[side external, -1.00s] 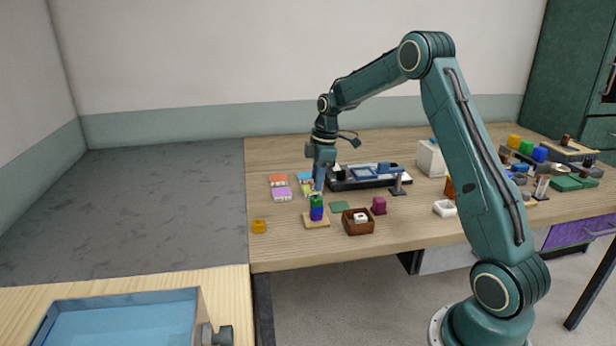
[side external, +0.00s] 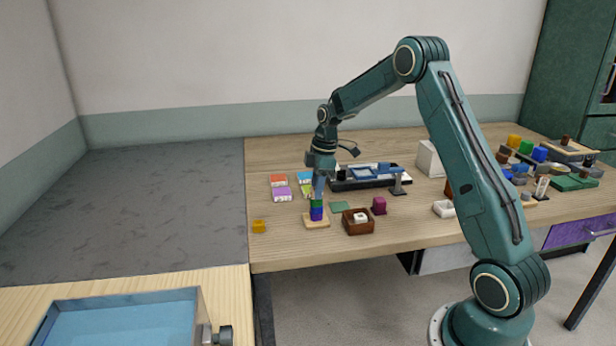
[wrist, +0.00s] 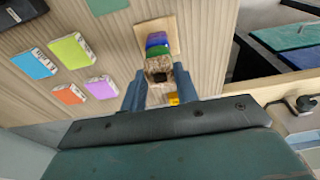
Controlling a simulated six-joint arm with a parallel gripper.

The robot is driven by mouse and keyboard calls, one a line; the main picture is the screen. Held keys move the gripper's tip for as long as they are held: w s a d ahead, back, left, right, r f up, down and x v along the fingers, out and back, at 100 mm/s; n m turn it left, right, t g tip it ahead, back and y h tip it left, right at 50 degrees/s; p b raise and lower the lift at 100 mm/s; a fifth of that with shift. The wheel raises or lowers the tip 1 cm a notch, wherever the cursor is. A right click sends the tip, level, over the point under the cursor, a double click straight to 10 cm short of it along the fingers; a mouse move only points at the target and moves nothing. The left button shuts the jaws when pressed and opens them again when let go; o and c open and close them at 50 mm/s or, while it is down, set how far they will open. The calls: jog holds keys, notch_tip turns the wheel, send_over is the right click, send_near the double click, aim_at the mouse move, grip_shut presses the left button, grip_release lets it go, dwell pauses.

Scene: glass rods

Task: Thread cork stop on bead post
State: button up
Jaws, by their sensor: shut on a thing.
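The bead post stands on a small wooden base (side external: 316,223), with a purple-blue bead (side external: 316,214) low down and a green bead (side external: 316,203) above it. My gripper (side external: 319,194) points down directly over this stack. In the wrist view, my gripper (wrist: 160,84) is shut on the speckled brown cork stop (wrist: 157,66), which has a dark hole in its face. The cork appears right beside the beads (wrist: 157,43) in that view. The post's tip is hidden, so I cannot tell whether the cork is around it.
A brown box (side external: 358,228) with a white piece in it stands just right of the base. A magenta block (side external: 379,206) and a green mat (side external: 340,206) lie nearby. A yellow block (side external: 259,226) sits at left, and coloured packets (side external: 280,187) lie behind it.

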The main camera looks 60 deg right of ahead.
jog(key=o, duration=1)
notch_tip(320, 180, up, 14)
jog(key=s+d, duration=0.1)
jog(key=shift+s+d+f, duration=0.15)
jog(key=shift+s+d, duration=0.1)
jog(key=shift+a, duration=0.1)
